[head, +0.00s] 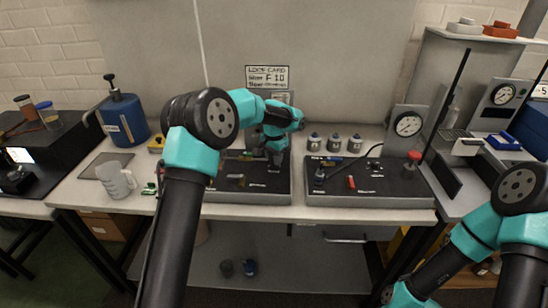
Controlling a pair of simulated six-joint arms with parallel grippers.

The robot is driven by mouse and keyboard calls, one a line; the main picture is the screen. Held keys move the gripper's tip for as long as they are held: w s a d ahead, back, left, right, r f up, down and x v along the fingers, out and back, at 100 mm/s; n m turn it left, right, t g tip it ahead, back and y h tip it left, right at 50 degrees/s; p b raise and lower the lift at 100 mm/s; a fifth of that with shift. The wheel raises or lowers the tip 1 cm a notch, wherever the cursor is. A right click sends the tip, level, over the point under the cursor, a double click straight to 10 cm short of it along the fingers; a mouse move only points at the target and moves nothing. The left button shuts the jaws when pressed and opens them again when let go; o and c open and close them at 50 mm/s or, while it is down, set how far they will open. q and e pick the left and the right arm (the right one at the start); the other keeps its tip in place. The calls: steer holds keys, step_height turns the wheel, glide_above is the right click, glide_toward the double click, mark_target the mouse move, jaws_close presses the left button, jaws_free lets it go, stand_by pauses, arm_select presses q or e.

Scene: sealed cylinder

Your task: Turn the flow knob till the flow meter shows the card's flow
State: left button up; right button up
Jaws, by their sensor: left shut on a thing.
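The card (267,77) is white with black print and stands at the back against the wall panel. My left gripper (275,157) points down over the back right of the left black board (255,184). It is shut on what seems to be the flow knob, which its fingers mostly hide. An upright panel (281,98) stands just behind my left wrist, partly covered; I cannot make out a flow reading on it. My right arm shows at lower right, its gripper out of view.
A second black board (366,182) with a round dial (408,124) is on the right. Several grey canisters (335,143) stand behind it. A blue tank (123,118) and a clear jug (116,180) are on the left.

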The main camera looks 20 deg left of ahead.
arm_select(q)
steer(key=o, duration=0.9)
steer(key=shift+r, duration=0.1)
step_height(320, 180, up, 17)
steer(key=shift+r, duration=0.1)
stand_by(0.4)
